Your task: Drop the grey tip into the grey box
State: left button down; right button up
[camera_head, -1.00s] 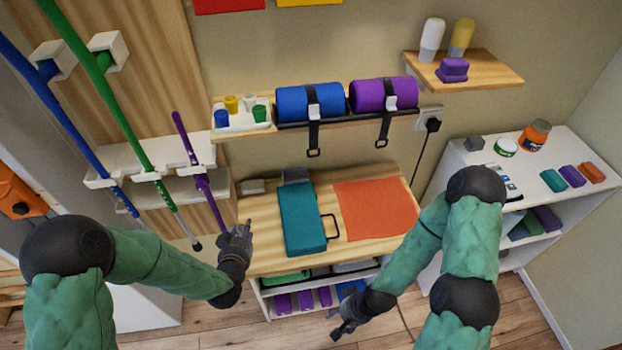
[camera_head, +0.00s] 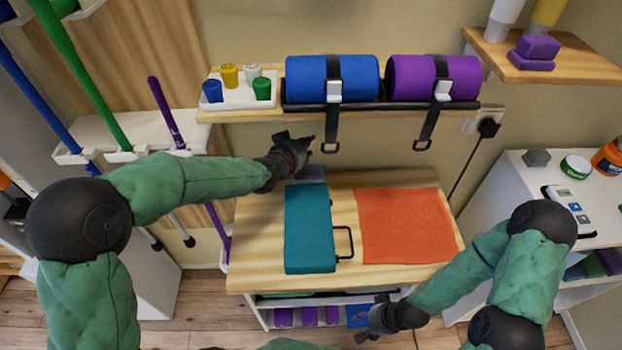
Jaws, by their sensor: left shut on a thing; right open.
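My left gripper (camera_head: 303,147) is above the back of the wooden table, below the blue roll. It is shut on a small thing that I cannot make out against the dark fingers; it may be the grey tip. A grey box (camera_head: 311,173) stands at the table's back edge, behind the teal case, just below the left gripper and partly hidden. My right gripper (camera_head: 368,334) is low in front of the table, open and apart from everything.
The teal case (camera_head: 308,228) and orange cloth (camera_head: 404,225) lie on the table (camera_head: 260,240). Above, a wall shelf holds a white tray (camera_head: 240,100) with coloured cups, a blue roll (camera_head: 332,78) and a purple roll (camera_head: 432,77). Poles stand at left.

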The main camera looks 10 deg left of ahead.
pick_arm(q)
notch_tip(320, 180, down, 6)
jog(key=b, duration=0.4)
jog(key=shift+r, duration=0.25)
jog(key=c, duration=0.7)
grip_release()
jog(key=v, duration=1.2)
